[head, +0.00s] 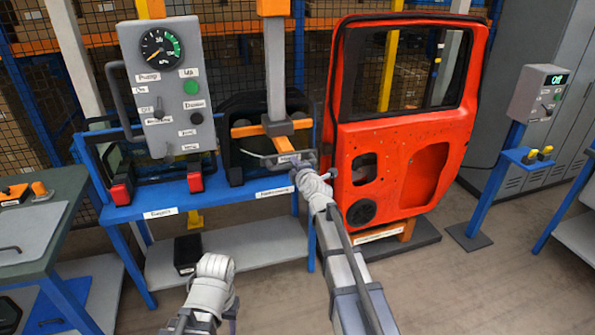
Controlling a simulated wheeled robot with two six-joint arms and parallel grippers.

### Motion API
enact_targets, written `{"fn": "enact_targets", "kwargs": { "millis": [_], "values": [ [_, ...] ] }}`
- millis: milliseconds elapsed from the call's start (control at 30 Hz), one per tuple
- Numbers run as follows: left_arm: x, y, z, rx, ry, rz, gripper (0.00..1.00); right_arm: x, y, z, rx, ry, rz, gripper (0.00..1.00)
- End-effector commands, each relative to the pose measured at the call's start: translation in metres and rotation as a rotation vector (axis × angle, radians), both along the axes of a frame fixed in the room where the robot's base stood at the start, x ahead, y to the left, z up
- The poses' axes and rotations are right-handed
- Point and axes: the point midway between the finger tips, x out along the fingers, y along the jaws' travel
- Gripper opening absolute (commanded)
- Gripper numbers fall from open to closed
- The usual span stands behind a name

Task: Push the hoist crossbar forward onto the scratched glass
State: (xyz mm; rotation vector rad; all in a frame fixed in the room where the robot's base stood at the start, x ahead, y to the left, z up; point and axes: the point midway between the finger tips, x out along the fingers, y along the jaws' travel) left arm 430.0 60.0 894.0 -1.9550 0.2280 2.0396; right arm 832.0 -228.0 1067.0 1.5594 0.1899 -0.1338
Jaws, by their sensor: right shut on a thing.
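The hoist crossbar (250,131) is an orange bar with a dark block at the foot of a grey hoist post (274,75). A labelled handle juts out from it toward me. My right gripper (301,163) is at this handle and shut on it; its fingertips are small and partly hidden. A dark pane (240,152), apparently the scratched glass, stands behind and below the crossbar on the blue rack; scratches do not show, and I cannot tell whether they touch. My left gripper (214,268) is low in front of the rack, away from the crossbar; its fingers cannot be made out.
A grey panel (167,90) with gauge and buttons stands left of the hoist. The blue rack (240,193) has red-and-black clamps. An orange door (400,125) stands close on the right. A workbench (40,225) is at left. Floor at right front is clear.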

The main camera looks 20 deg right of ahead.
Motion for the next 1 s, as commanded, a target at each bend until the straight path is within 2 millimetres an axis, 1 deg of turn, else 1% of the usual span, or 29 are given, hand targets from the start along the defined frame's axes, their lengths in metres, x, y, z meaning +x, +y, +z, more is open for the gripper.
{"fn": "enact_targets", "kwargs": {
  "millis": [33, 100, 200, 267, 300, 367, 633, 667, 900, 1000],
  "values": [
    [0.0, 0.0, 0.0, 0.0, 0.0, 0.0, 0.5, 0.023, 0.0, 0.001, 0.001, -0.004, -0.001, 0.0],
    [0.0, 0.0, 0.0, 0.0, 0.0, 0.0, 0.5, 0.045, 0.0, 0.001, 0.0, -0.004, -0.002, 0.0],
    [0.0, 0.0, 0.0, 0.0, 0.0, 0.0, 0.5, 0.072, 0.001, 0.001, 0.001, -0.005, -0.003, 0.0],
    [0.0, 0.0, 0.0, 0.0, 0.0, 0.0, 0.5, 0.083, 0.001, 0.001, 0.0, -0.005, -0.003, 0.0],
    [0.0, 0.0, 0.0, 0.0, 0.0, 0.0, 0.5, 0.087, 0.001, 0.001, 0.0, -0.005, -0.003, 0.0],
    [0.0, 0.0, 0.0, 0.0, 0.0, 0.0, 0.5, 0.089, 0.002, 0.001, 0.0, -0.005, -0.003, 0.0],
    [0.0, 0.0, 0.0, 0.0, 0.0, 0.0, 0.5, 0.089, 0.002, 0.002, 0.0, -0.007, -0.005, 0.0],
    [0.0, 0.0, 0.001, 0.0, 0.0, 0.0, 0.5, 0.089, 0.002, 0.002, 0.0, -0.007, -0.005, 0.28],
    [0.0, 0.0, 0.0, 0.0, 0.0, 0.0, 0.5, 0.088, 0.002, 0.001, 0.001, -0.004, -0.003, 0.54],
    [0.0, 0.0, 0.0, 0.0, 0.0, 0.0, 0.5, 0.087, 0.002, 0.001, 0.0, -0.003, -0.002, 0.54]
  ]
}}
